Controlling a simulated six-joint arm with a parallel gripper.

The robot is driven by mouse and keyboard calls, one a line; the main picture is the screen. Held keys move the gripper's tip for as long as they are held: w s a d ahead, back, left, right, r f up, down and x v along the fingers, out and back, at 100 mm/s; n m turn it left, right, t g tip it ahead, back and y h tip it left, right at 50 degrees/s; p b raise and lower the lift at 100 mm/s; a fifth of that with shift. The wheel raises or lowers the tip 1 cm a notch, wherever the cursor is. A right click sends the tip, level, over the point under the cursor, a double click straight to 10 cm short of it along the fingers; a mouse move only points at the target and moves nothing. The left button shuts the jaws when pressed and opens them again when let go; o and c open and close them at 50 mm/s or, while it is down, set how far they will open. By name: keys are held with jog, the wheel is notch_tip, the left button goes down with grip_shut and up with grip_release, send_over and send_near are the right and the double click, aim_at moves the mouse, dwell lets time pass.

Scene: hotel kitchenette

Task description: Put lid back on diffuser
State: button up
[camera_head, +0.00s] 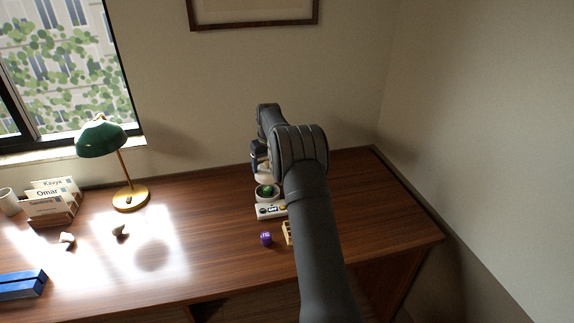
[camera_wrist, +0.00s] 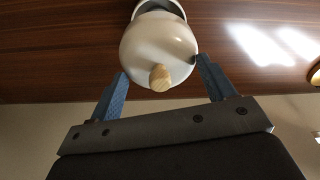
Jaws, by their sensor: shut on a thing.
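A white domed lid with a pale wooden knob (camera_wrist: 160,78) sits between the blue fingers of my gripper (camera_wrist: 162,68) in the wrist view, knob toward the camera. My gripper is shut on the lid. Beyond the lid, a white round rim (camera_wrist: 158,5) with a grey inside is cut by the top edge; it looks like the diffuser, but the lid covers part of it. In the head view the pale lid (camera_head: 263,173) shows small below my gripper, just behind a round open vessel (camera_head: 267,197) with something green in it. I cannot tell whether lid and rim touch.
A green lamp (camera_head: 103,137), card holder (camera_head: 52,212), white cup (camera_head: 8,201) and blue box (camera_head: 22,285) stand left. The desk's right side is clear.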

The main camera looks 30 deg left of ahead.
jog(key=shift+s+a+f, duration=0.1)
jog(key=shift+a+f, duration=0.05)
jog(key=shift+f, duration=3.05)
jog(key=shift+f, duration=0.15)
jog(key=o, duration=1.1)
jog(key=shift+c, duration=0.2)
jog(key=shift+r, duration=3.5)
